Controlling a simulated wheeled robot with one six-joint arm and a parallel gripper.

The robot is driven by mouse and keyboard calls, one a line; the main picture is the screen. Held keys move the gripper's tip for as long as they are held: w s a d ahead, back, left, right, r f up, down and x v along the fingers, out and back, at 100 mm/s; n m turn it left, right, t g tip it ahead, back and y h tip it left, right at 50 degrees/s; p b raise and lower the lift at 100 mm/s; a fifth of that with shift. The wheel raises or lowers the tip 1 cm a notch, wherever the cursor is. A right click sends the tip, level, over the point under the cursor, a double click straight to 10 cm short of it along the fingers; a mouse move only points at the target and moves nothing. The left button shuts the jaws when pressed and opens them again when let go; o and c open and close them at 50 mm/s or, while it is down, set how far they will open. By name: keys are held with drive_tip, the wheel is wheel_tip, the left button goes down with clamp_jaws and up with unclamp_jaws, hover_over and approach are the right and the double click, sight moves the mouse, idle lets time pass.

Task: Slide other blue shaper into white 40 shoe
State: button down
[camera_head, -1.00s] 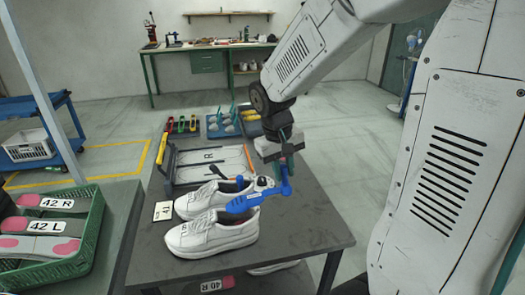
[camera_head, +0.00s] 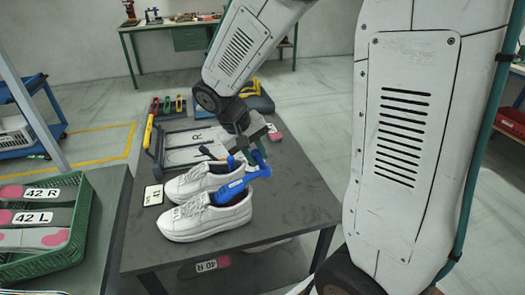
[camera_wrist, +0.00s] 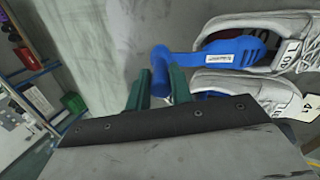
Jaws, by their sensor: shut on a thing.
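Two white shoes stand side by side on the dark table (camera_head: 290,200). The near white shoe (camera_head: 190,222) shows in the wrist view as the upper shoe (camera_wrist: 285,25). The blue shaper (camera_head: 238,188) slants down into its opening at the heel end; its front is inside the shoe in the wrist view (camera_wrist: 230,50). My gripper (camera_wrist: 160,88) is shut on the shaper's round handle end, behind and above the heel. The far white shoe (camera_head: 190,183) also has something blue inside, seen in the wrist view (camera_wrist: 210,95).
A small number card (camera_head: 153,195) lies left of the shoes. A tray with an R-marked insert (camera_head: 192,140) is behind them. A green crate (camera_head: 85,215) of 42-marked soles stands at left. The table right of the shoes is clear.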

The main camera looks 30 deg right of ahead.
drive_tip(key=shift+w+a+f+h, duration=0.1)
drive_tip(key=shift+w+a+h, duration=0.15)
drive_tip(key=shift+a, duration=0.35)
drive_tip(key=shift+w+a+f+h, duration=0.1)
drive_tip(key=shift+a+h, duration=0.25)
drive_tip(key=shift+a, duration=0.25)
hover_over(236, 186)
drive_tip(key=a, duration=0.2)
drive_tip(key=shift+w+f, duration=0.15)
drive_tip(key=shift+f, duration=0.55)
drive_tip(key=shift+w+f, duration=0.15)
drive_tip(key=shift+f, duration=0.55)
drive_tip(key=shift+w+a+f+y, duration=0.1)
drive_tip(key=shift+a+f+y, duration=0.2)
drive_tip(key=shift+f+y, duration=0.15)
drive_tip(key=shift+s+d+f+t+y, duration=0.2)
drive_tip(key=shift+d+f+y, duration=0.2)
drive_tip(key=shift+f+y, duration=0.45)
drive_tip(key=shift+s+d+f+t+y, duration=0.15)
drive_tip(key=shift+d+f+y, duration=0.4)
drive_tip(key=shift+f, duration=0.65)
drive_tip(key=shift+s+d+f+t+y, duration=0.1)
drive_tip(key=shift+d+f+t+y, duration=0.2)
drive_tip(key=shift+f+y, duration=0.6)
drive_tip(key=shift+f, duration=0.1)
drive_tip(key=c, duration=1.2)
unclamp_jaws()
drive_tip(key=shift+o, duration=0.2)
drive_tip(key=shift+w, duration=0.1)
